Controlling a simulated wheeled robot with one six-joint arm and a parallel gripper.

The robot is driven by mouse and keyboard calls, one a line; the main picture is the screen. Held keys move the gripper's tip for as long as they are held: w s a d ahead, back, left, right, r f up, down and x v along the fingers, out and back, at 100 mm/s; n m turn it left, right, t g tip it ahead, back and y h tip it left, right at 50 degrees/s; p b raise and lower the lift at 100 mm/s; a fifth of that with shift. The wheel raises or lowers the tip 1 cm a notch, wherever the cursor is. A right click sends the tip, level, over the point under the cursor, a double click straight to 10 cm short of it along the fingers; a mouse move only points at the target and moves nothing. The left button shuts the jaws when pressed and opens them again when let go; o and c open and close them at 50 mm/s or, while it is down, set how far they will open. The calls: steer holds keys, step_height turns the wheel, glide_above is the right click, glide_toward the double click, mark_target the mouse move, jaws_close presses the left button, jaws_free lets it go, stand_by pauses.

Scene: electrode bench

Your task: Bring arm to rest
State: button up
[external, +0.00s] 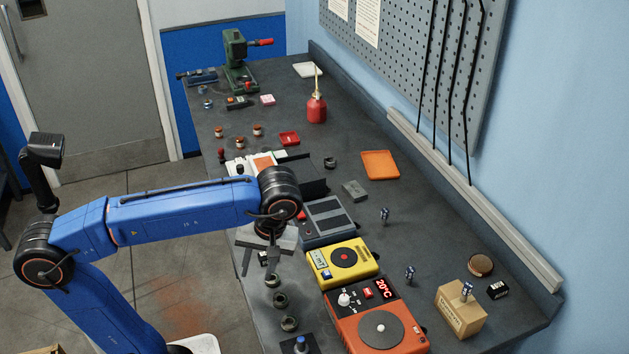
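My blue arm reaches from the lower left across to the bench (455,250). Its wrist is above the bench's left edge, and my gripper (268,268) points down there. The gripper is beside the grey device (327,222) and left of the yellow device (343,262). The fingers are small and dark against the dark bench top. I cannot tell whether they are open or shut, or whether anything is between them.
Several dark rings (280,299) lie just below the gripper. An orange device (378,325) with a lit display stands at the front. Floor left of the bench is open.

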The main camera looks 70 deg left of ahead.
steer(key=s+a+f+m, duration=0.3)
steer(key=s+f+m, duration=0.1)
steer(key=s+f, duration=0.55)
step_height(320, 180, down, 12)
steer(key=w+d+m+t+h, duration=0.1)
steer(key=w+d+m+t, duration=0.1)
steer(key=m+t, duration=0.5)
steer(key=m, duration=0.2)
steer(key=shift+f+m+h, duration=0.25)
steer(key=shift+m+h, duration=0.05)
steer(key=shift+m, duration=0.1)
